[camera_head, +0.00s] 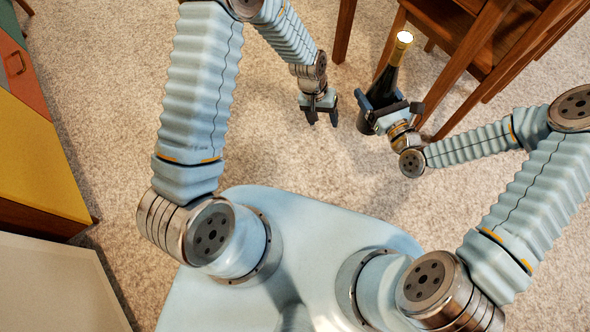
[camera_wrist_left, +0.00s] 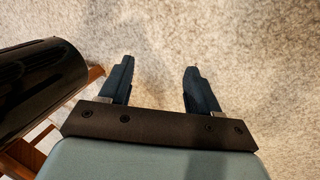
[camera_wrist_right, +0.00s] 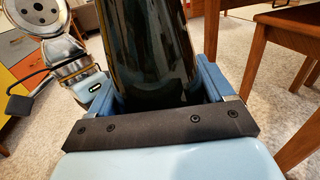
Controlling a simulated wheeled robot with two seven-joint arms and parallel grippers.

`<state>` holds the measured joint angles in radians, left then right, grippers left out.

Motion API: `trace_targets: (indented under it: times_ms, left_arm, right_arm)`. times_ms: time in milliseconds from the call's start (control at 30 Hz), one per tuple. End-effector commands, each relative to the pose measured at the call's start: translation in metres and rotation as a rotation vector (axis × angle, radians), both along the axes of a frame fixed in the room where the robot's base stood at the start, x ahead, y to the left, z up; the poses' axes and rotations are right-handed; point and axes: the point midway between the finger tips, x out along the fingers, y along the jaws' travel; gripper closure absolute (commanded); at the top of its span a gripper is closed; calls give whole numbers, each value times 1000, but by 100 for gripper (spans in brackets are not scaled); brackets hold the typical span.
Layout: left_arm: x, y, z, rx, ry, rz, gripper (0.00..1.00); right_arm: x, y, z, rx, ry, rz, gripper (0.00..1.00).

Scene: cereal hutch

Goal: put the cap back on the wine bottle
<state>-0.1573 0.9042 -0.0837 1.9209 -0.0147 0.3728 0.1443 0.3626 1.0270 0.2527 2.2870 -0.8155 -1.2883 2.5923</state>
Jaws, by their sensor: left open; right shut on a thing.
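The dark wine bottle (camera_head: 384,85) stands roughly upright, a little tilted, in my right gripper (camera_head: 388,108), with a bright pale-gold top (camera_head: 403,38). I cannot tell whether that top is the cap, and no separate cap shows. In the right wrist view my right gripper (camera_wrist_right: 160,90) is shut around the glossy bottle (camera_wrist_right: 150,50). My left gripper (camera_head: 321,112) is open, just left of the bottle. In the left wrist view only carpet shows between the fingers of my left gripper (camera_wrist_left: 160,85). The dark bottle (camera_wrist_left: 38,85) fills that view's left edge.
Brown wooden furniture with legs (camera_head: 470,55) stands close behind and right of the bottle. A yellow and orange cabinet (camera_head: 35,150) is at the far left, with a pale panel (camera_head: 55,285) in front of it.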

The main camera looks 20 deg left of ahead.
Motion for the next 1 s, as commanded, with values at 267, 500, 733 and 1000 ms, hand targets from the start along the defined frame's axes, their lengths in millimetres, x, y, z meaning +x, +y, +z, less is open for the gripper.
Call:
trace_targets:
  times_ms: [267,500,733,1000]
  left_arm:
    - [-129,28,-54,-77,-34,104,38]
    - [-165,32,-53,-94,-61,136,38]
    - [-166,32,-53,-94,-64,138,38]
    - [-166,32,-53,-94,-64,138,38]
  right_arm:
    - [0,0,2,2,-4,0,100]
    - [0,0,2,1,-3,0,100]
    - [0,0,1,2,-4,0,100]
    - [10,-25,8,24,-12,-120,100]
